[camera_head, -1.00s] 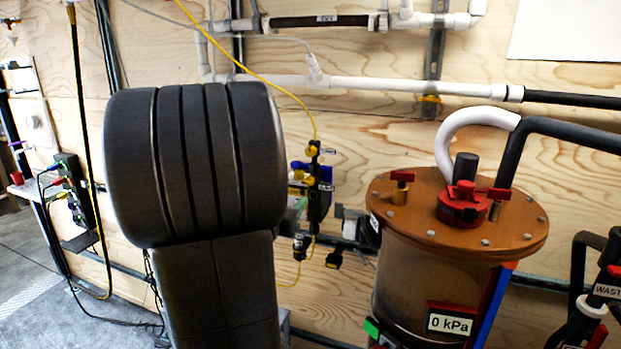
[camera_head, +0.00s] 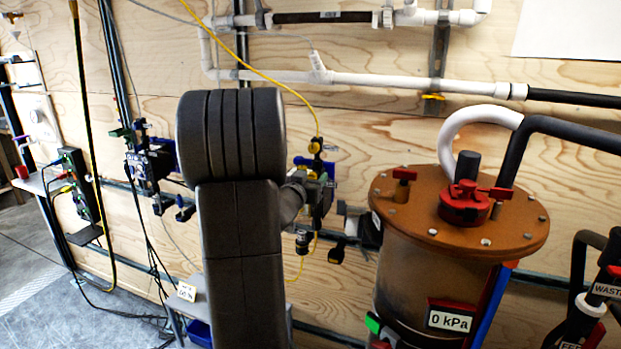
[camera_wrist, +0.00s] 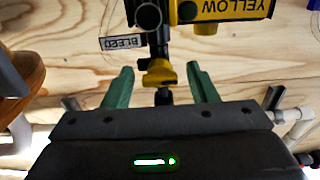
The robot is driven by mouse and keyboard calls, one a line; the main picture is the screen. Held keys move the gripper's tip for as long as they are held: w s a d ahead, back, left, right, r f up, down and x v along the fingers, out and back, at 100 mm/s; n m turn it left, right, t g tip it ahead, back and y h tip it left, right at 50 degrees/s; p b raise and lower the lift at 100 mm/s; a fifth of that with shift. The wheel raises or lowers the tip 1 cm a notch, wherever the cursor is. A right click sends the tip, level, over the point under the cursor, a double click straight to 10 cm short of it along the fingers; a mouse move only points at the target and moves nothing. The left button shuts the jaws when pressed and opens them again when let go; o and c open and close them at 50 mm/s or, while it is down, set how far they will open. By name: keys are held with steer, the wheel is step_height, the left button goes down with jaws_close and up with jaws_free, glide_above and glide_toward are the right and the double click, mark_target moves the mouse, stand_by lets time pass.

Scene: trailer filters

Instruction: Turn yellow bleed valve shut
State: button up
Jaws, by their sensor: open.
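The yellow bleed valve (camera_wrist: 160,73) is a small yellow handle on a black fitting, in the wrist view beside an upside-down "BLEED" tag (camera_wrist: 122,43). My gripper (camera_wrist: 162,74) has two green fingers spread apart, one on each side of the handle. Visible gaps separate both fingers from the handle in that view. The valve's yellow-and-black unit (camera_wrist: 228,10) carries upside-down "YELLOW" lettering. In the head view, yellow fittings (camera_head: 316,146) show on the wall unit just right of my arm. My arm hides part of that unit and most of my gripper.
A brown-lidded tank (camera_head: 455,225) with a "0 kPa" display stands to the right. White pipes (camera_head: 400,85) run along the plywood wall above. Another blue-and-black wall unit (camera_head: 153,165) hangs to the left, and a power strip (camera_head: 80,185) is further left.

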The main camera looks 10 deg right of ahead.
steer(key=shift+c, duration=0.2)
steer(key=c, duration=0.9)
steer(key=shift+f+m+b, duration=0.1)
steer(key=shift+m+b, duration=0.4)
steer(key=shift+c, duration=0.2)
steer(key=shift+m, duration=0.3)
steer(key=o, duration=1)
steer(key=b+v, duration=0.1)
steer(key=v, duration=1.2)
steer(key=shift+s+a, duration=0.25)
steer(key=shift+s, duration=0.1)
